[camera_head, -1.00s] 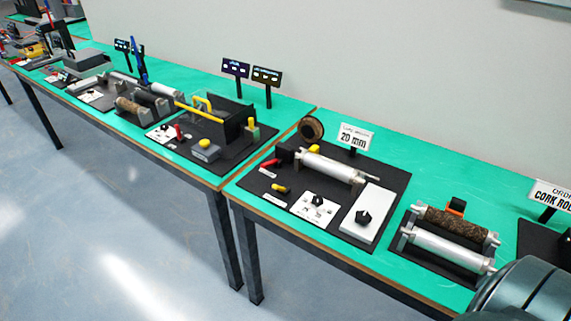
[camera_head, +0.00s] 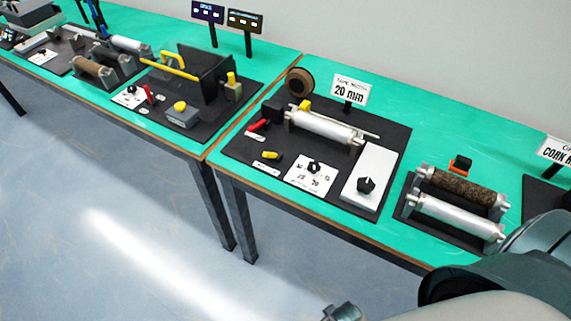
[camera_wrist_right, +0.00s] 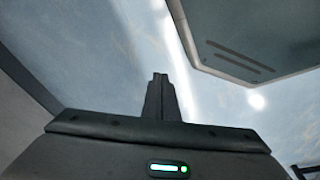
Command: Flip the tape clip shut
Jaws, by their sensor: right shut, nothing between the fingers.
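The tape station is in the middle of the head view, with a brown tape roll (camera_head: 300,81) at its back left. A silver roller (camera_head: 324,127) lies in front of the roll. A small yellow piece (camera_head: 304,104) sits by the roller's left end, and a red lever (camera_head: 259,124) sticks out at the left. I cannot tell for sure which piece is the tape clip or whether it is open. My right gripper (camera_wrist_right: 158,78) is shut and empty in the right wrist view, with floor behind it, away from the station. My left gripper is not in view.
A sign reading 20 mm (camera_head: 350,91) stands behind the roller. A white block with a black knob (camera_head: 366,185) and a white dial plate (camera_head: 311,175) are at the front. A cork roller (camera_head: 462,188) is to the right. My arm covers the lower right corner.

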